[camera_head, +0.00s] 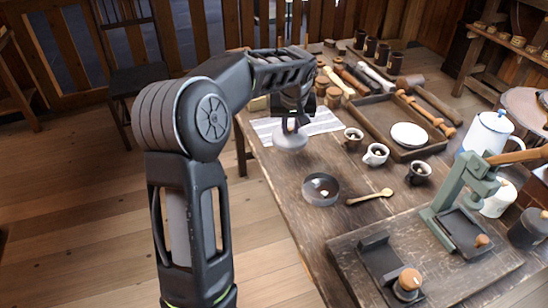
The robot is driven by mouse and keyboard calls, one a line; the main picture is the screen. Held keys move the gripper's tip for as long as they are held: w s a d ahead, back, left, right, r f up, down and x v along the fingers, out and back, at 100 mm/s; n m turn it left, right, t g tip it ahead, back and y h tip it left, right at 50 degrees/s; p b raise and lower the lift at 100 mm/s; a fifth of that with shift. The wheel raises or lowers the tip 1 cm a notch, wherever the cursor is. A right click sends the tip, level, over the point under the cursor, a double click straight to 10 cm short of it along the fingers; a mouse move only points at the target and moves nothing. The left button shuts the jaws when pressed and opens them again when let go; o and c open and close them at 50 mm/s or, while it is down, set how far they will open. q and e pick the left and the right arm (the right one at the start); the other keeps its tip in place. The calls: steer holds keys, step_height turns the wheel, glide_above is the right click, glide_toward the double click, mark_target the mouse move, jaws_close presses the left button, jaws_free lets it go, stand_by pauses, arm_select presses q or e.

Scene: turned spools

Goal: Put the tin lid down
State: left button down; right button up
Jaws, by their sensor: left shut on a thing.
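The tin lid (290,140) is a grey, round, shallow dome. Whether the lid touches anything below cannot be told. A round dark tin (321,190) stands open on the table, nearer and to the right of the lid, with small pale things inside. My right gripper is not in view.
A wooden spoon (370,197) lies right of the tin. Several small cups, one a white cup (375,154), stand behind it. A wooden tray (385,112) holds a white dish (409,135) and turned pieces. A green press (462,205) stands at right. A striped cloth (325,121) lies behind the lid.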

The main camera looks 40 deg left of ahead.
mark_target(290, 136)
arm_select(q)
steer(key=shift+w+a+r, duration=0.1)
steer(key=shift+a+r, duration=0.25)
steer(key=shift+r, duration=0.2)
steer(key=shift+d+m, duration=0.1)
steer(key=shift+m, duration=0.2)
steer(key=shift+d, duration=0.25)
steer(key=shift+a+f, duration=0.15)
steer(key=shift+f, duration=2.35)
steer(key=shift+f, duration=0.15)
steer(key=shift+f, duration=2.35)
